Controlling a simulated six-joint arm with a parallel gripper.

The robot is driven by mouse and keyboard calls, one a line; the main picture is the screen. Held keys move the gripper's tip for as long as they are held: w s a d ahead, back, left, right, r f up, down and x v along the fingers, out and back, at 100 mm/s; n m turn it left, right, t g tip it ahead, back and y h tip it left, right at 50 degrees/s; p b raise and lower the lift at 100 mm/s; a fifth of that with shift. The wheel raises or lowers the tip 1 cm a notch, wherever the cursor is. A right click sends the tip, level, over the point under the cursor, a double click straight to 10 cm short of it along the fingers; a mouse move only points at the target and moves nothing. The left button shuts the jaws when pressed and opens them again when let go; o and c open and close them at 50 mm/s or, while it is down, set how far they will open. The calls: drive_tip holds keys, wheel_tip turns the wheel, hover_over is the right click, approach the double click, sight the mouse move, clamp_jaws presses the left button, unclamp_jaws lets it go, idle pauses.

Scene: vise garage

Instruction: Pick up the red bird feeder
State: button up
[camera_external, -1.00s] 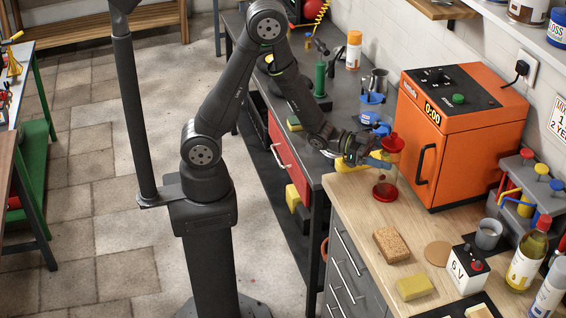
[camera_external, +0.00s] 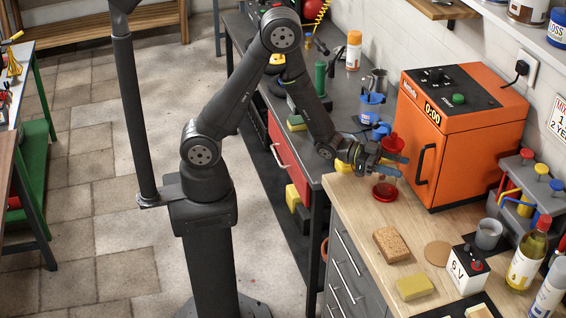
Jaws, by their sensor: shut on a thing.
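The red bird feeder stands upright on the wooden worktop (camera_external: 352,207), with a red top (camera_external: 393,143) and a round red base (camera_external: 385,191). Its middle is mostly hidden behind my gripper. My gripper (camera_external: 392,165) reaches in from the left, with its blue-grey fingers level at the feeder's middle. It is shut on the feeder, between top and base. The base appears to be at the worktop; I cannot tell whether it touches.
An orange oven-like box (camera_external: 463,130) stands close to the right. A brown sponge block (camera_external: 391,244), a yellow sponge (camera_external: 414,287) and a cork disc (camera_external: 438,254) lie in front. A blue container (camera_external: 371,108) stands behind. Worktop left of the sponges is clear.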

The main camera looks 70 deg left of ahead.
clamp_jaws()
drive_tip(key=shift+r, duration=0.15)
